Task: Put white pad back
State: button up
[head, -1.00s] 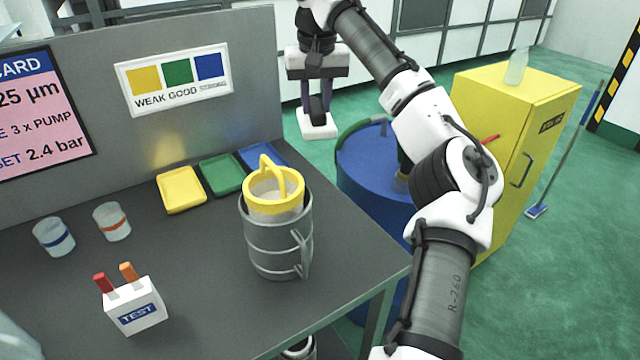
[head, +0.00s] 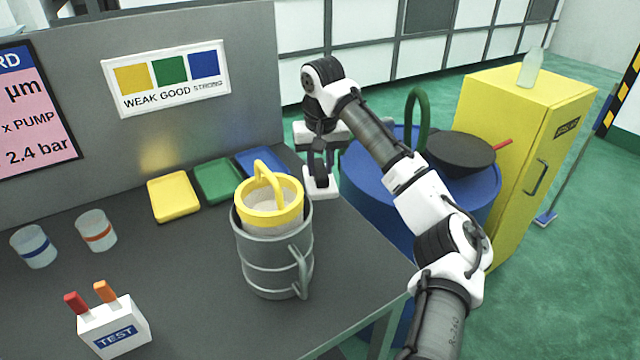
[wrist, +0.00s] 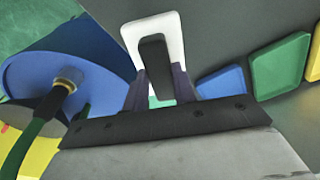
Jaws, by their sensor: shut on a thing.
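The white pad (head: 322,188) is a flat white block with a dark grip on its upper side. My gripper (head: 320,160) is shut on that grip and holds the pad near the right end of the bench, just right of the blue tray (head: 262,162). In the wrist view the white pad (wrist: 172,30) shows beyond the fingers, with the dark grip between them (wrist: 158,85). I cannot tell whether the pad touches the bench top.
A grey jug (head: 272,260) with a yellow-rimmed strainer (head: 290,213) stands close in front. Green (head: 218,180) and yellow (head: 173,197) trays lie left. A blue drum (head: 375,175) with a green hose (head: 418,105) and black pan (head: 460,155) stands right, before a yellow cabinet (head: 520,160).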

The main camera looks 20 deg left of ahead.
aim_at(321, 172)
jog(key=shift+f+p, duration=0.3)
jog(key=shift+f, duration=2.5)
jog(key=shift+f, duration=0.1)
jog(key=o, duration=0.9)
jog(key=shift+o, duration=0.2)
jog(key=r, duration=0.4)
jog(key=s+r, duration=0.1)
jog(key=r, duration=0.7)
jog(key=shift+s+d+r+b, duration=0.1)
jog(key=shift+s+d+b, duration=0.05)
jog(key=shift+d+b, duration=0.25)
